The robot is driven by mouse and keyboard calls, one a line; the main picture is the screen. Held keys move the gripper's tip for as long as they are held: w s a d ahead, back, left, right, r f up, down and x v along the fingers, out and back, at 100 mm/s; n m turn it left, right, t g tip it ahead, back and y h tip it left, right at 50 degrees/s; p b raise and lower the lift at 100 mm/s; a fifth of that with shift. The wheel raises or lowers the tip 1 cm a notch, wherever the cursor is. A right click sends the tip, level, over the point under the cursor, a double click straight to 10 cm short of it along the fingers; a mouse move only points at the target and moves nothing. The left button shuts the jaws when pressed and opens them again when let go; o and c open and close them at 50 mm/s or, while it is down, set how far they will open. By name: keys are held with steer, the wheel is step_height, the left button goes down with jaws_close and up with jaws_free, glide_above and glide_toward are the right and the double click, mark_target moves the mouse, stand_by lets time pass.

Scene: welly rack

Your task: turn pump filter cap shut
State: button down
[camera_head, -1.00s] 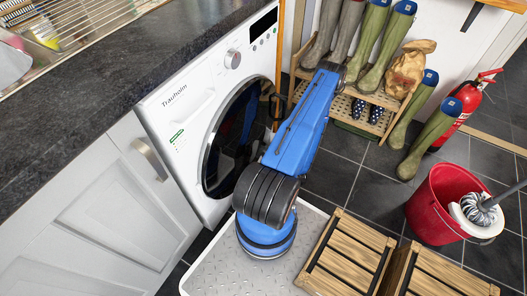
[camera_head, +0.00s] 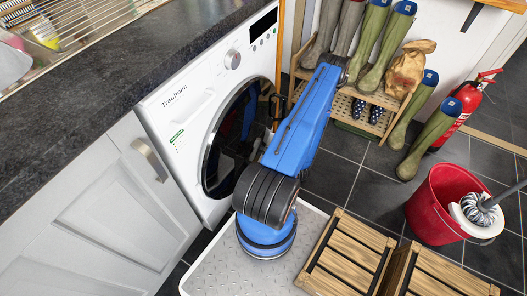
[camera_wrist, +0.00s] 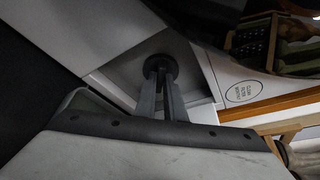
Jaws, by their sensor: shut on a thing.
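The pump filter cap (camera_wrist: 157,64) is a dark round knob in a square recess low on the white washing machine (camera_head: 185,120); the machine also fills much of the wrist view (camera_wrist: 235,68). My gripper (camera_wrist: 162,78) reaches into the recess with its two grey fingers shut on the cap. The fingers hide part of the cap, and its turn angle cannot be told. In the head view my blue arm stands before the washing machine and the gripper and cap are hidden.
An oval label (camera_wrist: 243,91) is beside the recess. Wooden crates (camera_head: 345,255), a red bucket with a mop (camera_head: 432,210) and a boot rack (camera_head: 335,98) stand to the right. Dark floor tiles between rack and crates are clear.

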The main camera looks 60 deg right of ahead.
steer(key=shift+d+r+m+g+y, duration=0.15)
steer(key=shift+m+g+y, duration=0.1)
steer(key=shift+m+y, duration=0.7)
steer(key=shift+d+f+m+g+y, duration=0.15)
steer(key=shift+m+y, duration=0.45)
steer(key=shift+m, duration=0.8)
steer(key=shift+d+r+m+g+y, duration=0.15)
steer(key=shift+m+g+y, duration=0.15)
steer(key=shift+m+y, duration=0.65)
steer(key=shift+a+m, duration=0.1)
steer(key=shift+m, duration=0.2)
steer(key=c, duration=1.8)
jaws_free()
steer(key=shift+c, duration=0.2)
steer(key=shift+s, duration=0.1)
steer(key=v, duration=1.7)
steer(key=shift+a, duration=0.2)
